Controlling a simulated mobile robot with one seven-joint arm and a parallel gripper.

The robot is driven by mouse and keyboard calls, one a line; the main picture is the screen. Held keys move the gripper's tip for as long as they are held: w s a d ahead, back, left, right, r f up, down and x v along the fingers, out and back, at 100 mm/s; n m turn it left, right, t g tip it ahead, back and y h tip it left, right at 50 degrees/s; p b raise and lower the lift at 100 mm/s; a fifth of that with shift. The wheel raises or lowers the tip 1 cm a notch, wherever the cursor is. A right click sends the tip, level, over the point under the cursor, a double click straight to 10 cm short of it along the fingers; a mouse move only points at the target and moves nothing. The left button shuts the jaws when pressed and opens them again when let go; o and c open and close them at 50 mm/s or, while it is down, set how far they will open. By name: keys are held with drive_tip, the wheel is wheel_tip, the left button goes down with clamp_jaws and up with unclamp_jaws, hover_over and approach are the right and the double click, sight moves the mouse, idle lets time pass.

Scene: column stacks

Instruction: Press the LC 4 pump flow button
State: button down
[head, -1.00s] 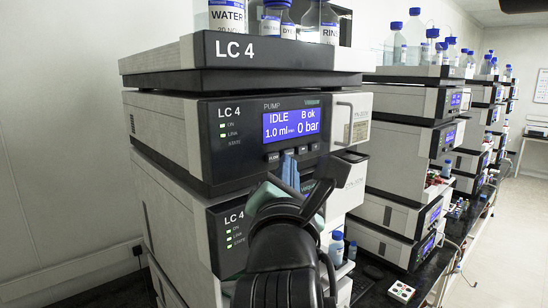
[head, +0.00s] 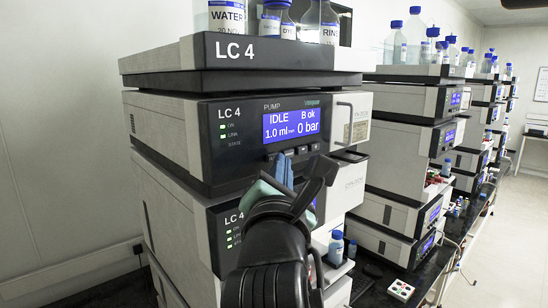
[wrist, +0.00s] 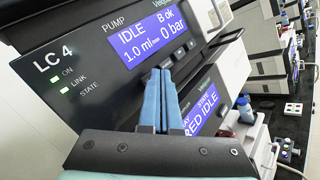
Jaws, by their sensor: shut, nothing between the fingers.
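The LC 4 pump (head: 225,145) is the upper dark-fronted module of the near stack. Its lit blue display (head: 291,125) reads IDLE, B ok, 1.0 ml/min, 0 bar; it also shows in the wrist view (wrist: 150,40). My gripper (head: 283,160), with blue fingers, is shut and empty just below the left part of this row. In the wrist view the fingertips (wrist: 160,74) overlap the row and hide its left end; I cannot tell whether they touch.
A second LC 4 module (head: 228,225) with its own display sits directly below, behind my wrist. Bottles stand in the tray (head: 245,52) on top. More stacks recede along the bench at right.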

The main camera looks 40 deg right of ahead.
drive_tip(key=shift+w, duration=0.25)
drive_tip(key=shift+s, duration=0.1)
idle(0.4)
drive_tip(key=shift+s, duration=0.75)
drive_tip(key=s+p, duration=0.1)
drive_tip(key=s, duration=0.4)
drive_tip(key=shift+d, duration=0.2)
idle(0.7)
